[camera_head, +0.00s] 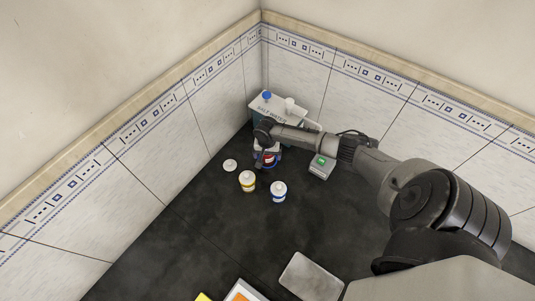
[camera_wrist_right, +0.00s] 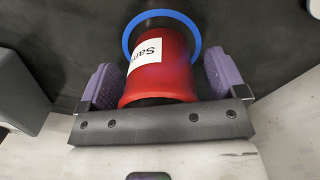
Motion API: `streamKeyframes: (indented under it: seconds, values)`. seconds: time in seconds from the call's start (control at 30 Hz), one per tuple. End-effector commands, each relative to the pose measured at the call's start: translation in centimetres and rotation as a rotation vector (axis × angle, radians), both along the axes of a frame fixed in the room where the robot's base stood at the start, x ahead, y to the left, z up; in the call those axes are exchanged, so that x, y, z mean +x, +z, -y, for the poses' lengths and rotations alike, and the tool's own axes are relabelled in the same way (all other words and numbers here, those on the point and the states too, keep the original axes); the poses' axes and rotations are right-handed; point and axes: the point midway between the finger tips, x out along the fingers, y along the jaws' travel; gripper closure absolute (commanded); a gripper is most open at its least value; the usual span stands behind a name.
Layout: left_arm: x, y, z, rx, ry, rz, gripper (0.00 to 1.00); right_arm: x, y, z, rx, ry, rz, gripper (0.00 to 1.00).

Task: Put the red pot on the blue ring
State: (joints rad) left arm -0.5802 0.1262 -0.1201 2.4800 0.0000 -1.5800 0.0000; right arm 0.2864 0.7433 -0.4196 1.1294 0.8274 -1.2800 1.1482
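The red pot (camera_wrist_right: 163,75), with a white label, stands between the two purple fingers of my right gripper (camera_wrist_right: 163,82) in the right wrist view. Narrow gaps show between the pot and the fingers, so the gripper looks open around it. The blue ring (camera_wrist_right: 160,15) shows on the dark bench around the pot's far end, and the pot hides part of it. In the head view the red pot (camera_head: 267,156) shows small below my right gripper, which is partly hidden by its own wrist. My left gripper is in neither view.
A salt water container (camera_head: 290,104) stands behind the pot in the corner. A green-screened device (camera_head: 320,166) is to the right. A yellow-labelled jar (camera_head: 247,181), a blue-labelled jar (camera_head: 279,191) and a white lid (camera_head: 230,165) are close by.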

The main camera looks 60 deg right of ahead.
Motion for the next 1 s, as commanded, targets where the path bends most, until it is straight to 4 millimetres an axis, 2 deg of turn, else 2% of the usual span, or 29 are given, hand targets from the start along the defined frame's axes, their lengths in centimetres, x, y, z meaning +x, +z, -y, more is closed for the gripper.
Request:
streamKeyframes:
  seconds: [0.23,0.37,0.8,1.0]
  values:
    - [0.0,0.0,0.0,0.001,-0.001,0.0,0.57,0.0,0.1,0.0,0.0,0.0,0.0,0.1]
    - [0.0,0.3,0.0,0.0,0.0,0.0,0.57,0.0,1.2,0.1,-0.001,0.001,0.0,0.1]
    - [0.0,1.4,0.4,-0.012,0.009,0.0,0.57,0.2,8.9,-0.1,0.0,0.001,0.0,0.1]
    - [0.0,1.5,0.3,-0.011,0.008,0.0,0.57,0.2,11.2,-0.1,-0.001,0.0,0.0,0.1]
